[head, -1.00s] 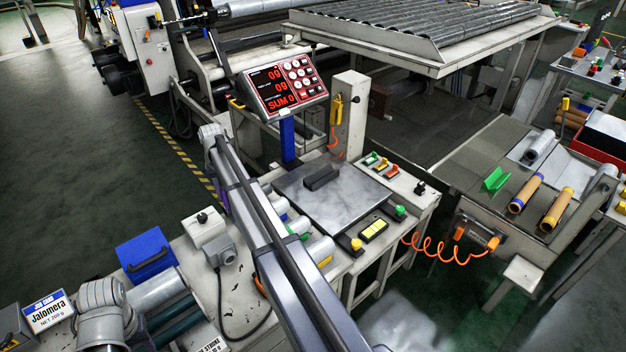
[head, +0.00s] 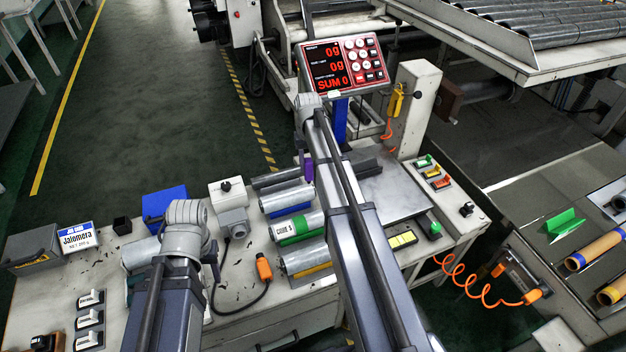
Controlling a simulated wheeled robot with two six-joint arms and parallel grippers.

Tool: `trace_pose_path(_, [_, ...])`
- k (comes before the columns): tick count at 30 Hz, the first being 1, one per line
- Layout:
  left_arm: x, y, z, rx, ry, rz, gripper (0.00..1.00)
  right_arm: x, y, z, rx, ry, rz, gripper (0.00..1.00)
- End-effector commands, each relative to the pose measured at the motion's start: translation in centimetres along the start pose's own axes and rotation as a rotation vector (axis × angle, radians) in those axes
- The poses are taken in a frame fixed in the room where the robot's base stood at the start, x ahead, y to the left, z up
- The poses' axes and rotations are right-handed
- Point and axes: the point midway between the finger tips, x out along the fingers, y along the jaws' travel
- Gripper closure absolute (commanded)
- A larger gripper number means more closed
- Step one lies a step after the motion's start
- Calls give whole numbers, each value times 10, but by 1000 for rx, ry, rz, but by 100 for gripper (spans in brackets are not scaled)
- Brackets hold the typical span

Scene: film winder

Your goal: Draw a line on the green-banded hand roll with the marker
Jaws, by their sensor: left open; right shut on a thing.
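The green-banded hand roll (head: 299,228) lies on the bench, a silver cylinder with a white label and a green band. It lies between a blue-banded roll (head: 286,199) and a yellow-banded roll (head: 303,258). My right arm reaches across the bench. My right gripper (head: 304,152), partly hidden by its own arm, is shut on the purple marker (head: 307,170). The marker is upright, beyond the green-banded roll and apart from it. My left gripper (head: 189,228) is open and over the bench left of the rolls. Its fingers are mostly hidden by the wrist.
A blue box (head: 163,208), a grey switch box (head: 232,223) and a cable with an orange plug (head: 263,268) crowd the bench near my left arm.

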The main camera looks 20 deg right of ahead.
Motion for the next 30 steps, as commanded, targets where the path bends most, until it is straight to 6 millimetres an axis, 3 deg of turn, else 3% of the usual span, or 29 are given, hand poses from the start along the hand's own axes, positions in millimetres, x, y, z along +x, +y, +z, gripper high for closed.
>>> trace_pose_path(1, [-11, -1, 1, 0, 0, 0, 50, -11, -3, 33, -41, 0, 0, 100])
trace_pose_path(3, [-16, -2, 1, 0, 0, 0, 50, -16, -7, 58, -96, 0, 0, 100])
trace_pose_path(9, [-26, -2, 2, 0, 0, 0, 50, -26, -13, 105, -206, 0, 0, 100])
trace_pose_path(20, [-24, -2, 1, 0, 0, 0, 50, -24, -15, 113, -236, 0, 0, 100])
trace_pose_path(30, [0, 0, 0, 0, 0, 0, 50, 0, -14, 113, -235, 0, 0, 100])
